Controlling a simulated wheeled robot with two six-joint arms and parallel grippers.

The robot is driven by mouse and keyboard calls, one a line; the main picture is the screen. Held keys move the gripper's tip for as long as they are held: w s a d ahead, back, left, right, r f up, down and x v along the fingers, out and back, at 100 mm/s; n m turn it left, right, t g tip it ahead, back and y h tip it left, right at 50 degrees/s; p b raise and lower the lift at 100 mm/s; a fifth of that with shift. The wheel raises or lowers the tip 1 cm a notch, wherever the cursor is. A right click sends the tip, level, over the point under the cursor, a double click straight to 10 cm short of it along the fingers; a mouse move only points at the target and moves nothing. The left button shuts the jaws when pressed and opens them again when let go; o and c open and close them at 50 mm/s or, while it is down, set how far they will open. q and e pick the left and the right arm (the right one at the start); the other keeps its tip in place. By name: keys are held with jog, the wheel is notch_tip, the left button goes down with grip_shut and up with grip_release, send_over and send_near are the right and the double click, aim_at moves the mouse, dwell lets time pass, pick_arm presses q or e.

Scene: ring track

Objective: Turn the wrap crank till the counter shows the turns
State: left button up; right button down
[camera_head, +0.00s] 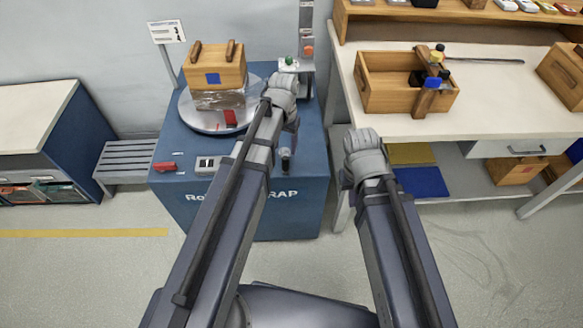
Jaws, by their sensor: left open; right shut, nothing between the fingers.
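The blue wrap machine (257,212) stands left of centre, with "WRAP" lettering on its front. A grey turntable (203,122) on top carries a wooden crate (214,70) with film around its lower part. A small white counter box (207,164) sits on the front of the top; its digits are too small to read. A dark upright knob (286,160), seemingly the crank handle, stands at the front right. My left gripper (288,138) is open just above the knob, partly hidden by its wrist. My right gripper (345,183) is shut and empty, right of the machine.
A sign (166,31) with small figures stands behind the machine. A post (306,45) with green and red buttons rises behind. At right, a bench (470,120) holds a wooden tote (400,100). A slatted bench (128,158) stands left.

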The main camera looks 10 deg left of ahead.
aim_at(285, 158)
pick_arm(q)
notch_tip(285, 158, down, 8)
jog(key=b, duration=0.8)
jog(key=shift+r, duration=0.1)
jog(key=shift+r, duration=0.1)
jog(key=shift+c, duration=0.2)
grip_shut()
dwell(0.9)
